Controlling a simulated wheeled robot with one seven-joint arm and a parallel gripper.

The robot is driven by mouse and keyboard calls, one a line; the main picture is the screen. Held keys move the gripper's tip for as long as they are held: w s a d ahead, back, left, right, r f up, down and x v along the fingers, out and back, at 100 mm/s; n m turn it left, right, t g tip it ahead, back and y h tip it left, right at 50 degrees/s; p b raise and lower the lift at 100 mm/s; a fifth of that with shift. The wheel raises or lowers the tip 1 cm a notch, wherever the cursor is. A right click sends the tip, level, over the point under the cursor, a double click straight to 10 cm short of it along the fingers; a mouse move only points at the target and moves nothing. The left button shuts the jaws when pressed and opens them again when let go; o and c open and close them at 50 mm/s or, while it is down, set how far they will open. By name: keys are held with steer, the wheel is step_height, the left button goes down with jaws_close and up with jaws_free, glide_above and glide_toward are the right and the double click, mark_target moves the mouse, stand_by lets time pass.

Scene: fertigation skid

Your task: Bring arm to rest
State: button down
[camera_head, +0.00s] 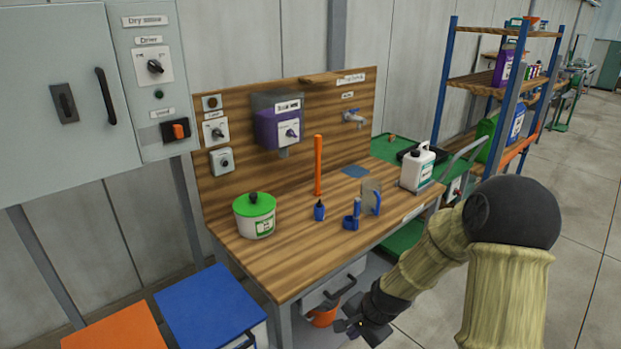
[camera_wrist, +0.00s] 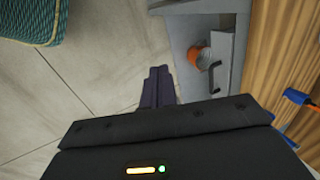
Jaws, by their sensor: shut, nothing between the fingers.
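My gripper (camera_head: 352,326) hangs low in front of the workbench, below the level of its top, in the head view. In the wrist view its dark fingers (camera_wrist: 158,86) are together with nothing between them, above the concrete floor. My arm bends down from the right side of the head view to the gripper. The wooden workbench (camera_head: 285,272) is just behind the gripper. I cannot tell from the head view exactly how far the gripper is from the bench front.
An orange bucket (camera_wrist: 199,57) sits beneath, near a drawer handle (camera_wrist: 213,77). Blue (camera_head: 210,308) and orange (camera_head: 115,334) lids are at lower left. Open floor (camera_wrist: 85,85) lies before the bench.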

steer(key=s+d+r+n+h+p, duration=0.1)
steer(key=s+d+r+n, duration=0.1)
steer(key=s+r+n, duration=0.3)
steer(key=s+d+r+n+h+p, duration=0.1)
steer(key=s+d+r+n, duration=0.1)
steer(key=s+r+n, duration=0.3)
steer(key=s+r, duration=0.3)
steer(key=shift+s+d+r+h, duration=0.15)
steer(key=shift+d+r+h, duration=0.15)
steer(key=shift+d+h, duration=0.1)
stand_by(0.3)
